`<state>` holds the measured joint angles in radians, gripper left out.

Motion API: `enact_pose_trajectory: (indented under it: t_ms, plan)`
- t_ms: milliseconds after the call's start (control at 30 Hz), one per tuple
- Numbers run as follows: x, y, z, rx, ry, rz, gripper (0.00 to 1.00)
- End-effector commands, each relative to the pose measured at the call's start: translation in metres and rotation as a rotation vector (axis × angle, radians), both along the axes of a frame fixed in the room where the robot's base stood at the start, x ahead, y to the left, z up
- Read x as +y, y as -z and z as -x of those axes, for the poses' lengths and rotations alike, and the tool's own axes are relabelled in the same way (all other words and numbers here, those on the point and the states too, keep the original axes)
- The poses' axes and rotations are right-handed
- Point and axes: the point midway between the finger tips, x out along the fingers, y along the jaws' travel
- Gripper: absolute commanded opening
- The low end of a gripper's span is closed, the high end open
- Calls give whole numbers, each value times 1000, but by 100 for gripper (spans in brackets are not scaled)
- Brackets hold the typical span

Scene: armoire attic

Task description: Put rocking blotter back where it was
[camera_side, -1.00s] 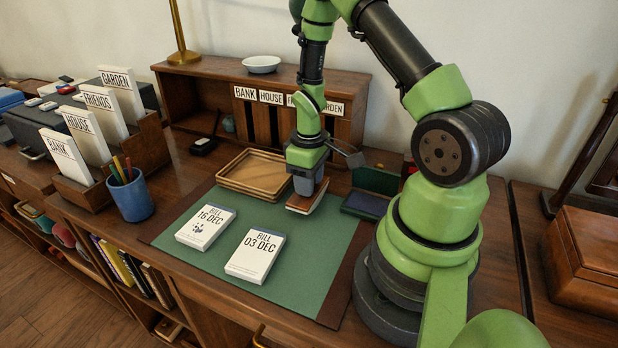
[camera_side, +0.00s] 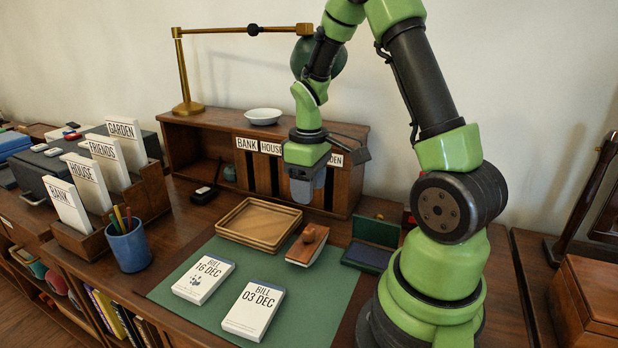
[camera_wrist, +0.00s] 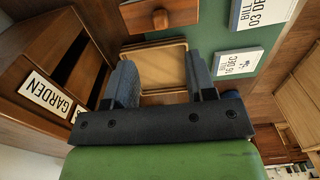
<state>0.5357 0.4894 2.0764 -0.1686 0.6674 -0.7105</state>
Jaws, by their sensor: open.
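The rocking blotter (camera_side: 307,246), a brown wooden block with a round knob, rests on the desk at the back right of the green mat, between the wooden trays and the dark green box. It also shows at the top of the wrist view (camera_wrist: 160,15). My gripper (camera_side: 303,192) is raised above and behind the blotter, apart from it. In the wrist view its two blue-grey fingers (camera_wrist: 158,80) are spread with nothing held between them.
Stacked wooden trays (camera_side: 259,223) lie left of the blotter and an open green box (camera_side: 371,243) lies right. Two bill cards, BILL 16 DEC (camera_side: 203,279) and BILL 03 DEC (camera_side: 253,310), lie on the green mat (camera_side: 215,322). The labelled pigeonhole unit (camera_side: 210,138) stands behind.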

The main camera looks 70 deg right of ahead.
Motion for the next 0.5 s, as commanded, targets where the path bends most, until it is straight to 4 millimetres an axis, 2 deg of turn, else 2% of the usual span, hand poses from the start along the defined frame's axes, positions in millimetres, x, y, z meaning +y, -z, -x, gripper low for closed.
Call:
enact_pose_trajectory:
  t_ms: [167,267,367,500]
  plan:
    - [2,-18,0,-7,3,3,51]
    - [12,-35,-2,-45,22,13,51]
    - [35,-64,-2,-123,64,24,51]
    - [79,-109,11,-271,147,1,51]
